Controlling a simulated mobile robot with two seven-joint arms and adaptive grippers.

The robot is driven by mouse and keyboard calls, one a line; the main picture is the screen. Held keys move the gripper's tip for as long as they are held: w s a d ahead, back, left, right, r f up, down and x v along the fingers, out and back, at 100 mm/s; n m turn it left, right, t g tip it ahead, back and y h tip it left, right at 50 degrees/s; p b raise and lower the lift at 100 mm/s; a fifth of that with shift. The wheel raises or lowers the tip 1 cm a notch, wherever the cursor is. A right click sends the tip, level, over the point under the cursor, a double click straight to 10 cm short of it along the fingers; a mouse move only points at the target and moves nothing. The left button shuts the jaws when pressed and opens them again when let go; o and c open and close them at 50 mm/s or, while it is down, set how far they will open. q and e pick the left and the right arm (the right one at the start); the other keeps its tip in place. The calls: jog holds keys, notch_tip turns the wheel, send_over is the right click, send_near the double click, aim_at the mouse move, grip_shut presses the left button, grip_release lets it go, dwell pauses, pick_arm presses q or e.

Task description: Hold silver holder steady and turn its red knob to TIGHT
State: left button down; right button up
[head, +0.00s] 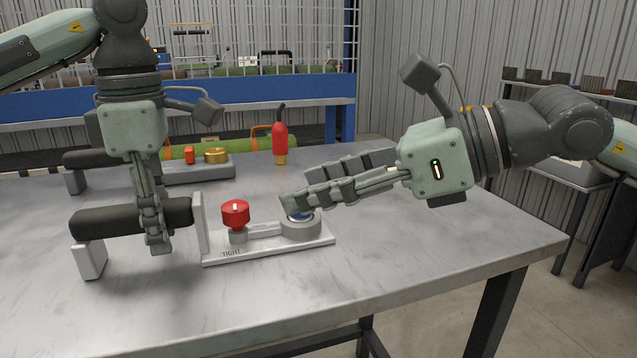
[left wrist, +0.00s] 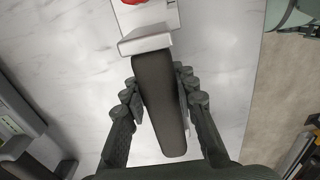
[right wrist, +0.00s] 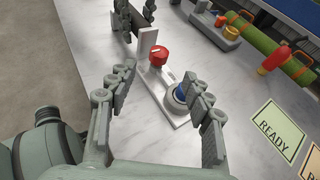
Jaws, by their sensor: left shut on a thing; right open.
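The silver holder (head: 262,248) lies on the table, its base marked TIGHT at the front edge. Its red knob (head: 235,212) with a white mark stands on a short post at the left of the base. A round grey part with a blue top (right wrist: 181,91) is at the other end. A dark thick handle (head: 100,221) runs left from the holder's upright end plate. My left gripper (head: 157,238) points down and is shut on this handle; its fingers flank the handle in the left wrist view. My right gripper (head: 293,205) is open, with its fingertips over the round part, right of the knob.
A red bottle (head: 280,140) stands at the back. A green READY label (right wrist: 276,130) lies on the table. The table's front right is clear.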

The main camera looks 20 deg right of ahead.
pick_arm(q)
jog(key=c, duration=1.1)
grip_release()
jog(key=shift+r, duration=0.15)
